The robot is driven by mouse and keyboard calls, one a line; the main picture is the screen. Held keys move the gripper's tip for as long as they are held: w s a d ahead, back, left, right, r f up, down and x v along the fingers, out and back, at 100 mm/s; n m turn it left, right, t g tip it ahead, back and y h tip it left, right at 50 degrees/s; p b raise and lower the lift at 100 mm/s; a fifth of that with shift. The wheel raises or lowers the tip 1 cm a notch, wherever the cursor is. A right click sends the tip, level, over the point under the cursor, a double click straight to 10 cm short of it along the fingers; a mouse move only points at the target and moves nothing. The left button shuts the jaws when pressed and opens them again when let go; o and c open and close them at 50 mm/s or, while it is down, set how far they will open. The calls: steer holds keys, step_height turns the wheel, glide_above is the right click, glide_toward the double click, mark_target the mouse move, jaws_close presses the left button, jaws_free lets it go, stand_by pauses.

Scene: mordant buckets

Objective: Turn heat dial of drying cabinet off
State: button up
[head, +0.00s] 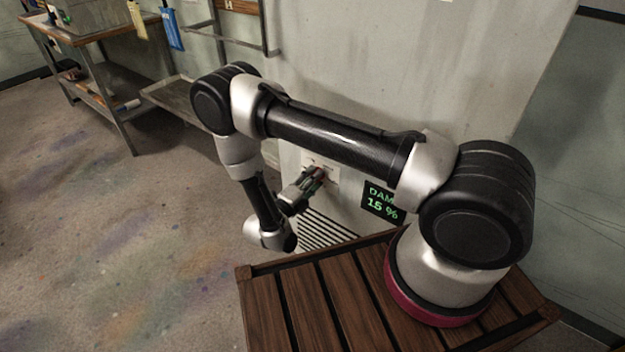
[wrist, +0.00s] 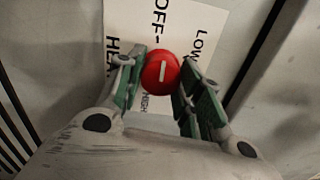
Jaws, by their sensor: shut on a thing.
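The heat dial (wrist: 160,73) is a round red knob with a white line, on a white label plate (wrist: 205,20) reading OFF, LOW and HIGH. The line runs roughly up and down in the wrist view; I cannot tell which end is the pointer. My gripper (wrist: 163,64) is shut on the dial, one green-padded finger at each side. In the head view my gripper (head: 317,177) reaches the plate (head: 333,168) on the front of the pale drying cabinet (head: 400,80), and the dial is mostly hidden by the fingers.
A dark display (head: 382,201) beside the dial shows damp 15 % in green. A slatted vent (head: 325,230) lies below it. A workbench (head: 100,45) stands at the back left. The stained floor (head: 120,230) at left is clear.

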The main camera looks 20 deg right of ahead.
steer(key=shift+n, duration=1.2)
steer(key=o, duration=1)
steer(key=shift+o, duration=0.2)
steer(key=v, duration=1.2)
steer(key=shift+s, duration=0.15)
